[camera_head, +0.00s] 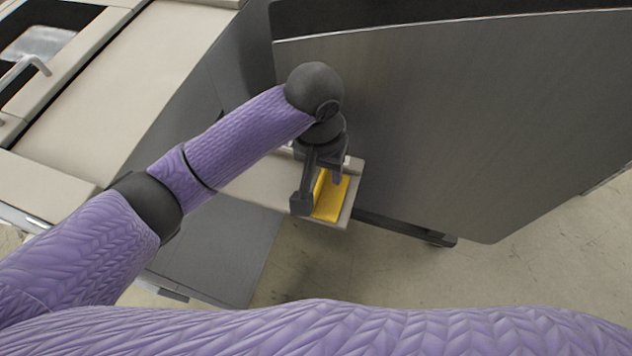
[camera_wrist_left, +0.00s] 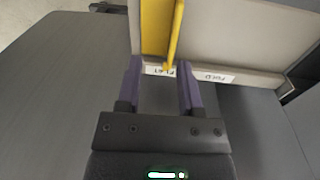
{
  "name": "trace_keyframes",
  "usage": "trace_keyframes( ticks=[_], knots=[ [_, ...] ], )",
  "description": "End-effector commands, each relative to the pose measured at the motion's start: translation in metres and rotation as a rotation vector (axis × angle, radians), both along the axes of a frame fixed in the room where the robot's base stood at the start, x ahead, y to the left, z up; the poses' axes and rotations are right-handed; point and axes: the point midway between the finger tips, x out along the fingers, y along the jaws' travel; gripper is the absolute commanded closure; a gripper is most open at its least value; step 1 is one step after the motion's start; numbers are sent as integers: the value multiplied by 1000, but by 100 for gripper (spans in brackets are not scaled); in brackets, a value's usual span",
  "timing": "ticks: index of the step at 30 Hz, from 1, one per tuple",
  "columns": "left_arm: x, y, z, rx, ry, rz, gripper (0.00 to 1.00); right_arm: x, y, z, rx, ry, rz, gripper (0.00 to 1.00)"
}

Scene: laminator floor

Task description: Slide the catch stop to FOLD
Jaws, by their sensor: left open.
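The yellow catch stop (camera_head: 332,198) sits at the end of a beige tray (camera_head: 255,187). In the left wrist view the catch stop (camera_wrist_left: 154,28) shows a flat yellow part and a thin upright plate. The lower end of the plate is at a white label (camera_wrist_left: 158,70), partly covered, which seems to read FLAT. The FOLD label (camera_wrist_left: 213,77) is to its right on the tray edge. My left gripper (camera_head: 320,188) is open over the catch stop; in the wrist view its fingers (camera_wrist_left: 158,80) are either side of the plate's lower end. Contact cannot be told. My right gripper is out of view.
A large grey panel (camera_head: 450,120) stands close to the right of my left gripper. A beige machine body (camera_head: 130,80) is on the left. A dark bar (camera_head: 405,228) runs low beside the tray. Bare floor (camera_head: 400,275) is in front.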

Motion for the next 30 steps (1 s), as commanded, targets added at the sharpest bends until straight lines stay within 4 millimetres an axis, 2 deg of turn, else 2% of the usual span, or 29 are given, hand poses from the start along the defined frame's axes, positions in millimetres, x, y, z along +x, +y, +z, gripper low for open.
trace_keyframes(
  ticks=[3,5,12,18,27,28,30],
  knots=[
    [13,9,8,74,1,41,53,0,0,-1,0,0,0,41],
    [14,11,4,86,4,49,53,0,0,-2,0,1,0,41],
    [14,11,-53,84,5,50,53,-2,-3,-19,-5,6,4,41],
    [14,10,-85,82,2,47,53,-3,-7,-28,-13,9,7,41],
    [14,10,-89,80,-1,46,53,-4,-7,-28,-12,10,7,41],
    [14,10,-89,80,-1,46,55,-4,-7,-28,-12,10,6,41],
    [14,10,-89,80,-1,46,70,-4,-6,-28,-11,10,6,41]
  ],
)
